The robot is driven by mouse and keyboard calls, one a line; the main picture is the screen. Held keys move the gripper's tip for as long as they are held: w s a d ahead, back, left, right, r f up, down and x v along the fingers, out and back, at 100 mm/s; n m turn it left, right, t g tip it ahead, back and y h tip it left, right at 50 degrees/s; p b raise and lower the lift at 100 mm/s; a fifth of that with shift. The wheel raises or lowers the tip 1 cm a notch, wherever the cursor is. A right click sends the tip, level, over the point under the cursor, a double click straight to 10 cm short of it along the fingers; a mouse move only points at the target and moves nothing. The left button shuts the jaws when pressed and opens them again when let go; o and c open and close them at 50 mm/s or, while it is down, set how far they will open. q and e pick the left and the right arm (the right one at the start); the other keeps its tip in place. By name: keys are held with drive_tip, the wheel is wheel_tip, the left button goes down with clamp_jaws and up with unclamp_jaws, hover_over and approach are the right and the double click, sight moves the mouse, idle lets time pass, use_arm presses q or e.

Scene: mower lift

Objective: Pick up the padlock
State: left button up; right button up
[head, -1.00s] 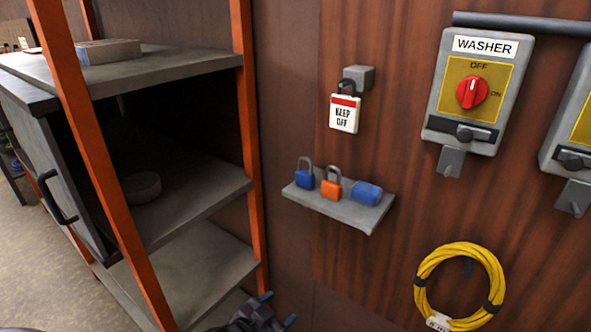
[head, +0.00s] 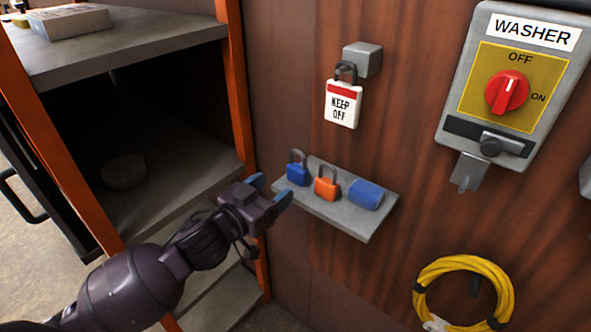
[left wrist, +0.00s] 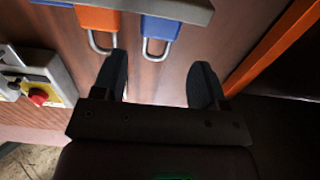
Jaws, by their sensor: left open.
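A blue padlock (head: 297,175) and an orange padlock (head: 326,188) stand upright on a small grey wall shelf (head: 345,219). A blue block-like thing (head: 366,195) lies to their right; no shackle shows on it. My left gripper (head: 271,189) is open and empty, just left of the shelf and apart from the padlocks. In the left wrist view, the blue padlock (left wrist: 160,28) and orange padlock (left wrist: 98,18) appear upside down beyond the spread fingers (left wrist: 161,66). My right gripper is not in view.
A white "KEEP OFF" tag (head: 343,108) hangs from a grey wall block (head: 368,60) above the shelf. A washer switch box (head: 470,100) is at right, a yellow cable coil (head: 425,275) below. A rack with orange posts (head: 236,90) stands close at left.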

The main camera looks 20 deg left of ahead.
sight(294, 170)
use_arm(q)
drive_tip(key=shift+x, duration=1.25)
drive_tip(key=shift+w+d, duration=0.15)
drive_tip(key=shift+w, duration=0.3)
drive_tip(key=shift+w+d+r, duration=0.2)
drive_tip(key=shift+w, duration=0.3)
drive_tip(key=p+x, duration=0.1)
drive_tip(key=x, duration=0.2)
drive_tip(key=shift+r, duration=0.15)
drive_tip(key=shift+w+d, duration=0.15)
drive_tip(key=shift+w, duration=0.35)
drive_tip(key=c, duration=0.8)
drive_tip(key=shift+o, duration=0.2)
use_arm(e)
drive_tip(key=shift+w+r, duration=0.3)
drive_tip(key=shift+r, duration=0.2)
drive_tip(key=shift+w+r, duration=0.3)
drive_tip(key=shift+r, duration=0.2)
